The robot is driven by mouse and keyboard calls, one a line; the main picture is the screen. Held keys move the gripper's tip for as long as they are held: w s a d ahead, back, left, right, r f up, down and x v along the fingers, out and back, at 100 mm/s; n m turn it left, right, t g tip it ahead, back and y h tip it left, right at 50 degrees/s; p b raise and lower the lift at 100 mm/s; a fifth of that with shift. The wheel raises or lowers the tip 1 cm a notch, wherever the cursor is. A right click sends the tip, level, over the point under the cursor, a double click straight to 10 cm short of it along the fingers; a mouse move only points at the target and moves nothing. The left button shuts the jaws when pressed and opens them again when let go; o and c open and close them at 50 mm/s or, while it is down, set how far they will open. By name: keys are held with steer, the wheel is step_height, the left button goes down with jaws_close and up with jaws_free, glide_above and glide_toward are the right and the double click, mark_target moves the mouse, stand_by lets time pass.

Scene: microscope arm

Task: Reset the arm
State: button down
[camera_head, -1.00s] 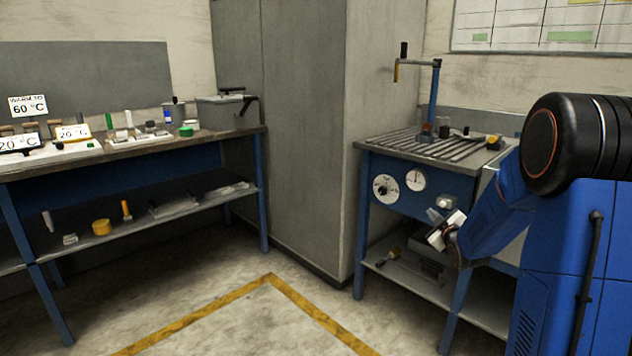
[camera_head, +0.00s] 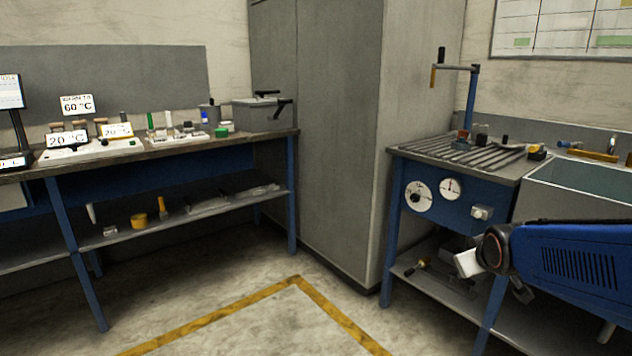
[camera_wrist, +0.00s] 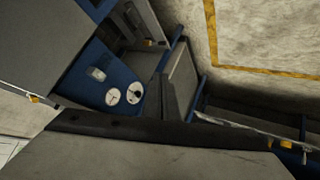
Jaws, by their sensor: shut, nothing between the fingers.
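A blue post (camera_head: 470,102) stands on the slatted top of the right bench.
The right bench (camera_head: 510,166) carries small items, with a basin (camera_head: 580,178) at its right. The marked floor (camera_head: 235,300) is clear.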

steer(key=s+a+f+m+g, duration=0.1)
steer(key=s+a, duration=0.1)
steer(key=s, duration=0.6)
steer(key=s+a+f+g+y, duration=0.1)
steer(key=s+a+g, duration=0.1)
steer(key=s, duration=0.7)
steer(key=s+a+f+m+g, duration=0.1)
steer(key=s+a, duration=0.2)
steer(key=s, duration=0.5)
steer(key=shift+s+a+f+m+g+y, duration=0.15)
steer(key=shift+a+f+m+g+y, duration=0.15)
steer(key=shift+a+g+y, duration=0.1)
